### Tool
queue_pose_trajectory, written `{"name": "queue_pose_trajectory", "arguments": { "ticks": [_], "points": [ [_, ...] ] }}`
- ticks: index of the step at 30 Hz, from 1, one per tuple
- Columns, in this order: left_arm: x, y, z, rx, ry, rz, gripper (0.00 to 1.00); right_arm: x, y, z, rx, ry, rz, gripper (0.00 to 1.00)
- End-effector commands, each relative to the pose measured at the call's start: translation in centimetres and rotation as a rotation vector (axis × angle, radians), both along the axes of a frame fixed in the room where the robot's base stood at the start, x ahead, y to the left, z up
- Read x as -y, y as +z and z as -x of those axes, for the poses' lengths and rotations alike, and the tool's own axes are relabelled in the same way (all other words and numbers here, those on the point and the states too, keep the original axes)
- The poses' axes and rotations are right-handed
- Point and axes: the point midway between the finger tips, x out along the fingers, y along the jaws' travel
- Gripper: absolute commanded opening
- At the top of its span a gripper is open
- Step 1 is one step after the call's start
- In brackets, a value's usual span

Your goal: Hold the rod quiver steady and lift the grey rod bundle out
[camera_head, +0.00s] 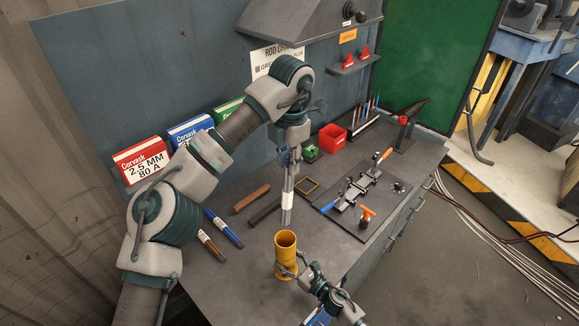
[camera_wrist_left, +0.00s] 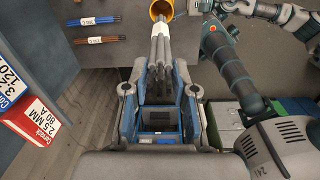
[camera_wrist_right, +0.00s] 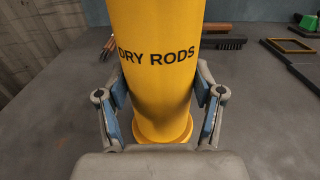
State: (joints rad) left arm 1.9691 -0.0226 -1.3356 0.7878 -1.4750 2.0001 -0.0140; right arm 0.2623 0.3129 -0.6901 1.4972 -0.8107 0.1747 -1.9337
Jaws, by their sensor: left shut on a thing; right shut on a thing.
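The yellow rod quiver (camera_head: 285,258), lettered "DRY RODS", stands upright on the bench near its front edge. My right gripper (camera_head: 295,272) is shut on its lower body; in the right wrist view the fingers press both sides of the quiver (camera_wrist_right: 155,75). My left gripper (camera_head: 288,157) is shut on the grey rod bundle (camera_head: 288,185), which has a white band. The bundle hangs nearly upright above the quiver, its lower end clear of the mouth in the head view. In the left wrist view, the bundle (camera_wrist_left: 160,50) runs from the fingers towards the quiver's mouth (camera_wrist_left: 161,10).
Blue rods (camera_head: 223,227) and brown rods (camera_head: 211,245) lie left on the bench. A brush (camera_head: 265,211), a wooden-handled piece (camera_head: 252,198) and a dark mat (camera_head: 350,200) with a clamp fixture lie behind.

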Motion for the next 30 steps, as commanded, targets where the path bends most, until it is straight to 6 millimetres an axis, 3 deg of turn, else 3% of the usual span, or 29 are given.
{"name": "queue_pose_trajectory", "arguments": {
  "ticks": [15,24,25,28,30],
  "points": [
    [-0.1,-3.7,0.0,0.0,0.0,0.001,0.0,0.0,0.0,0.0,0.001,0.0,-0.001,0.13],
    [0.0,-4.0,0.1,0.001,0.0,0.002,0.0,0.0,0.0,0.0,0.001,0.0,-0.001,0.13],
    [0.0,-4.0,0.1,0.001,0.0,0.002,0.0,0.0,0.0,0.0,0.001,0.0,-0.001,0.72],
    [0.0,-4.0,0.0,0.001,0.0,0.002,0.0,0.0,0.0,0.0,0.001,0.0,-0.001,0.96],
    [0.0,-3.9,0.0,0.001,0.0,0.002,0.0,0.0,0.0,0.0,0.001,0.0,-0.001,0.96]
  ]
}}
